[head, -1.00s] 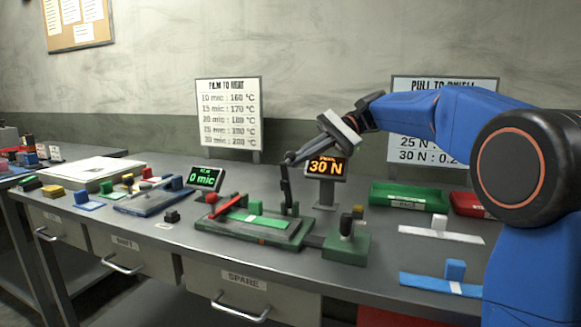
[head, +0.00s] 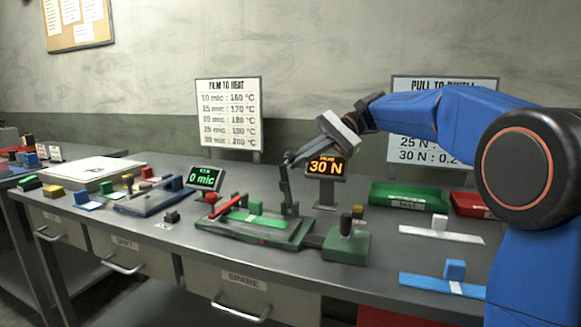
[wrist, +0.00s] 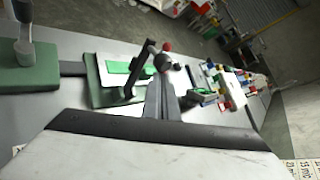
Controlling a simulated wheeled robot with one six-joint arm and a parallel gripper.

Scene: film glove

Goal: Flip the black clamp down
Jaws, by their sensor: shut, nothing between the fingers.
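The black clamp (head: 287,190) stands upright at the right end of the green fixture (head: 235,228) in the head view. My gripper (head: 292,158) reaches from the right to the top of the clamp. Its fingers are shut and hold nothing. In the wrist view the clamp (wrist: 139,73) shows as a dark bar over the fixture, close beside my fingers (wrist: 162,78). I cannot tell whether they touch it. A red lever (head: 227,206) and a green strip with a block (head: 255,209) are on the fixture's left and middle.
A green block with a grey post (head: 345,243) joins the fixture at the right. An orange 30 N display (head: 326,167) stands behind, and a green 0 mic display (head: 205,179) at the left. Green and red trays (head: 408,196) lie to the right.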

